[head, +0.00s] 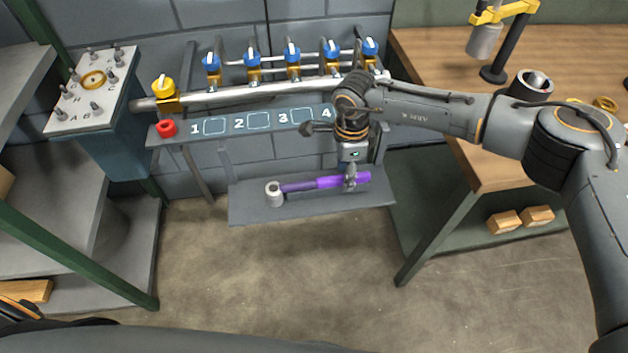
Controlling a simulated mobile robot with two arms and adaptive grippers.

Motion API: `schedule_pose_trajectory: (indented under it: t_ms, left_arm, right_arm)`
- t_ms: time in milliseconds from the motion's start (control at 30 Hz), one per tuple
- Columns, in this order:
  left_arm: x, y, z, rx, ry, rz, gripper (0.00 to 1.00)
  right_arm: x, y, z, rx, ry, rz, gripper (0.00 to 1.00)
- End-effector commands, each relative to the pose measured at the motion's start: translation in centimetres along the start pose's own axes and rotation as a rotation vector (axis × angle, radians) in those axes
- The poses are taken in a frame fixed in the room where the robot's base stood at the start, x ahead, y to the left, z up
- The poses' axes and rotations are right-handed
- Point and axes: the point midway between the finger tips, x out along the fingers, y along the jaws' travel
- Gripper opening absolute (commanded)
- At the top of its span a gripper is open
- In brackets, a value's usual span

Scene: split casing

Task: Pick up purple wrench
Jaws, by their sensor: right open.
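The purple wrench (325,182) lies across a low grey shelf (245,208) under the valve rack, with a grey cylindrical socket head (273,193) at its left end. My right gripper (350,182) reaches down from above at the right part of the purple handle. Its jaws are open, and a finger shows in front of the handle. The far finger is hidden, so I cannot tell whether it touches the wrench. My left gripper is not in view.
Above the shelf runs a pipe (255,93) with several blue-handled valves and a yellow one (163,86). A numbered panel (225,124) overhangs the shelf. A wooden workbench (440,60) stands right, a studded block (92,88) left. The floor in front is clear.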

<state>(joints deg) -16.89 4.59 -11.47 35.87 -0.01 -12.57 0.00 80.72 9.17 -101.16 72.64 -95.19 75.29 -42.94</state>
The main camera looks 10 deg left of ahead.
Motion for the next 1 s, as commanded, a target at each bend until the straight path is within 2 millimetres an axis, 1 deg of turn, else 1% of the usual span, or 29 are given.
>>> schedule_pose_trajectory:
  t_ms: [100, 333, 367, 400, 567, 1000]
  left_arm:
    - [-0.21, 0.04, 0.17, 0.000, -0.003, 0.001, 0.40]
    - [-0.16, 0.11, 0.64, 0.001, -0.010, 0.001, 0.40]
    - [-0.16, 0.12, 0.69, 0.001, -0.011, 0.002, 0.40]
    - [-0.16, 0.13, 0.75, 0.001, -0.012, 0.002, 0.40]
    - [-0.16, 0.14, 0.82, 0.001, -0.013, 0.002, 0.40]
    - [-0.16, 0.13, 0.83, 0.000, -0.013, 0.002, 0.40]
  right_arm:
    - [0.98, 0.02, -0.04, 0.000, 0.001, 0.001, 0.45]
    - [1.16, -0.01, -0.03, 0.000, 0.001, 0.000, 0.45]
    - [1.16, -0.01, -0.03, 0.000, 0.001, 0.000, 0.41]
    - [1.15, -0.01, -0.03, 0.000, 0.001, 0.000, 0.33]
    - [1.13, -0.01, -0.03, 0.000, 0.000, 0.000, 0.00]
    - [0.98, -0.07, 0.00, 0.000, -0.001, -0.002, 0.00]
